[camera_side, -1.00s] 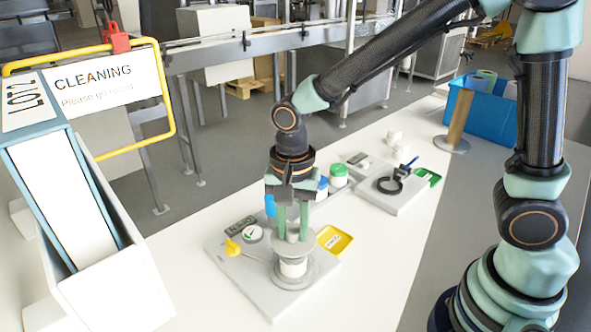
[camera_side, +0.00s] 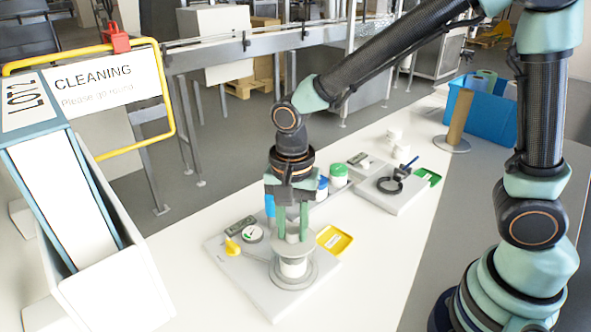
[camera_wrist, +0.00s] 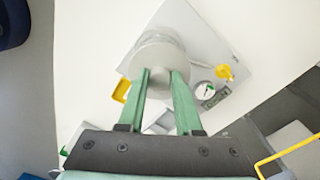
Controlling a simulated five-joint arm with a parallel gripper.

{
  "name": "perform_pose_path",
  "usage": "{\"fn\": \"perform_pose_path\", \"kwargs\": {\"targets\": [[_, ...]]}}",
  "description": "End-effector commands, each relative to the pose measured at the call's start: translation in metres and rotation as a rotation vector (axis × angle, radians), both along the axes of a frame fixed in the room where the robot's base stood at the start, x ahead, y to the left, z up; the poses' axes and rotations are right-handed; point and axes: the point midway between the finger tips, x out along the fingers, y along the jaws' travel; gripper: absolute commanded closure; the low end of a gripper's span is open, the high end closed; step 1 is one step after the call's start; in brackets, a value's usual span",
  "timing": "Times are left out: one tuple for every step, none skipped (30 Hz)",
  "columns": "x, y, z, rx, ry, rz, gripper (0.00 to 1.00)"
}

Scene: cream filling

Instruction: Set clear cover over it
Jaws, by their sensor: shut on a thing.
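A pale grey, see-through-looking round cover (camera_side: 293,253) with a small knob sits at the top of a white jar (camera_side: 293,269). The jar stands upright on a round grey seat on the flat base plate (camera_side: 235,270). My gripper (camera_side: 292,238) points straight down and its green fingers are shut on the cover's knob. In the wrist view the cover (camera_wrist: 157,54) lies just beyond the fingertips (camera_wrist: 160,76) and hides most of the jar. I cannot tell whether the cover fully touches the jar.
A yellow tray (camera_side: 335,240), a yellow knob (camera_side: 233,246) and a round gauge (camera_side: 253,233) sit close around the jar. Green-lidded (camera_side: 339,176) and blue-banded jars stand behind. A second plate holds a black ring (camera_side: 388,185). The table's near right is clear.

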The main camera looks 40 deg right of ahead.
Motion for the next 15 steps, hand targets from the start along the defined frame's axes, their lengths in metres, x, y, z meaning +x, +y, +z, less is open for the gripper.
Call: {"fn": "perform_pose_path", "kwargs": {"targets": [[0.0001,0.0001,0.0001,0.001,-0.001,0.0,1.0],[0.0001,0.0001,0.0,0.001,-0.001,0.0,1.0],[0.0001,0.0001,-0.0002,0.0,0.0,0.0,1.0],[0.0001,0.0001,-0.0005,0.0,0.0,0.0,1.0],[0.0001,0.0001,-0.0008,0.0,0.0,0.0,1.0],[0.0001,0.0001,-0.0013,0.0,0.0,0.0,1.0],[0.0001,0.0001,-0.0018,0.0,0.0,0.0,1.0],[0.0002,0.0001,-0.0023,0.0,0.0,0.0,1.0],[0.0002,0.0,-0.003,0.001,-0.001,0.0,1.0],[0.0003,0.0001,-0.0035,0.001,-0.001,0.0,1.0],[0.0003,0.0001,-0.004,0.001,-0.001,0.0,1.0],[0.0003,0.0001,-0.0048,0.001,-0.001,0.0,1.0],[0.0003,0.0001,-0.0053,0.001,-0.001,0.0,1.0],[0.0002,0.0,-0.0059,0.0,0.0,0.0,1.0],[0.0002,0.0,-0.0066,0.0,0.0,0.0,1.0]]}}
